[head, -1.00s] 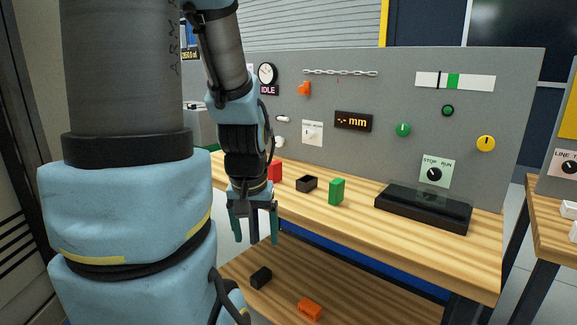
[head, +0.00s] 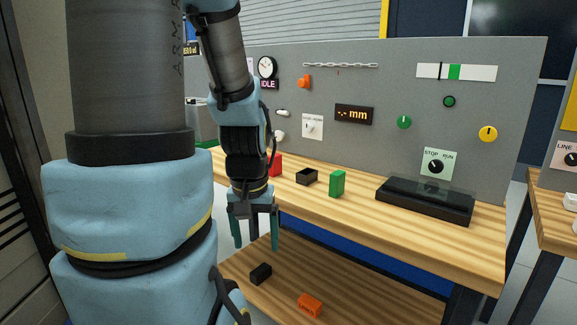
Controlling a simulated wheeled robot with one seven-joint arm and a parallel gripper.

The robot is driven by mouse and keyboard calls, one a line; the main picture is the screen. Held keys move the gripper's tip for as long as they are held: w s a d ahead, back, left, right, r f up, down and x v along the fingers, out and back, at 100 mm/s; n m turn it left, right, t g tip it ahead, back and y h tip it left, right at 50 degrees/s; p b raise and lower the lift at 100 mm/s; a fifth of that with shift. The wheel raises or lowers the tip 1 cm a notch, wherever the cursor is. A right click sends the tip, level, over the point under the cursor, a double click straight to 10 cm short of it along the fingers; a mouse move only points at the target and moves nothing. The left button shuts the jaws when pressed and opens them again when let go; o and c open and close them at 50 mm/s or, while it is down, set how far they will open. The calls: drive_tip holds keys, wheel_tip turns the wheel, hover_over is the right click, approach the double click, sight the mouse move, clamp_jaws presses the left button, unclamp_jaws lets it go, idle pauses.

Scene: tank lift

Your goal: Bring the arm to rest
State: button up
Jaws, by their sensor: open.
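My gripper (head: 256,238) hangs pointing down in front of the near edge of the workbench (head: 420,238). Its fingers are apart with nothing between them. The fingertips are below the bench top's edge and above the lower shelf in the picture. My arm takes up the left side of the view and hides part of the bench and panel.
On the bench stand a red block (head: 276,165), a black open box (head: 307,177), a green block (head: 337,184) and a long black tray (head: 424,201). The lower shelf holds a black block (head: 261,273) and an orange block (head: 310,305). A control panel (head: 380,80) rises behind.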

wheel_tip(320, 180, up, 11)
drive_tip(key=p, duration=1)
idle(1.2)
